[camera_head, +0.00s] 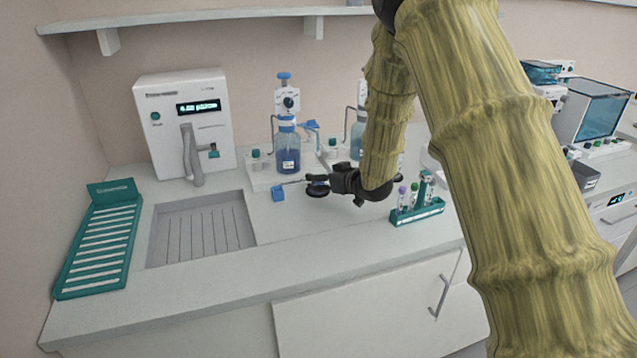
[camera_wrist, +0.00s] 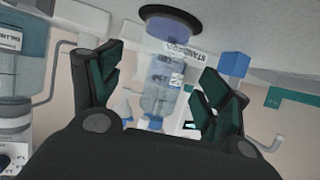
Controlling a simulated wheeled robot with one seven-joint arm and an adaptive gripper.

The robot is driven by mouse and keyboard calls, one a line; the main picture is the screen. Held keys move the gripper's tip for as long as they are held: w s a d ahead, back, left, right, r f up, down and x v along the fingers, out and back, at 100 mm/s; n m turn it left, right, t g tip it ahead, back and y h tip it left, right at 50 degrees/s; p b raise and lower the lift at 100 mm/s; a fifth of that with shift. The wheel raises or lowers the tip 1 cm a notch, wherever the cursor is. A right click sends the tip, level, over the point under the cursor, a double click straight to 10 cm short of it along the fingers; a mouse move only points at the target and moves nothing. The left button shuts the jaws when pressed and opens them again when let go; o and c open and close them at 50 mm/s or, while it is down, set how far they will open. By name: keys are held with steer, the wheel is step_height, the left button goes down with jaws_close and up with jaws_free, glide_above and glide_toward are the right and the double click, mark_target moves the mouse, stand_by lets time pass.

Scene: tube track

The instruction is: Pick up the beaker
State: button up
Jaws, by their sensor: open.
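In the head view my gripper (camera_head: 318,188) is low over the counter at the middle, pointing left, just in front of the bottles. No beaker can be made out for certain there. In the wrist view a clear, labelled container (camera_wrist: 163,85) with a dark purple round end shows between the two spread fingers of my gripper (camera_wrist: 160,90). I cannot tell whether it is the beaker. The fingers stand apart on either side of it in the picture, and no grip on it shows.
A bottle with blue liquid (camera_head: 288,155) stands behind my gripper. A sink (camera_head: 200,230), a white dispenser (camera_head: 187,125) and a green rack (camera_head: 100,245) are farther left. A tube rack (camera_head: 418,210) stands right.

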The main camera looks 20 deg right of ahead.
steer(key=shift+w+d, duration=0.15)
steer(key=shift+d, duration=0.05)
steer(key=shift+r, duration=0.15)
steer(key=shift+w+a+p, duration=0.1)
steer(key=shift+a+p, duration=0.1)
steer(key=shift+p, duration=0.15)
steer(key=p+x, duration=0.1)
steer(key=x, duration=0.3)
steer(key=shift+d, duration=0.15)
steer(key=shift+w, duration=0.1)
steer(key=c, duration=1)
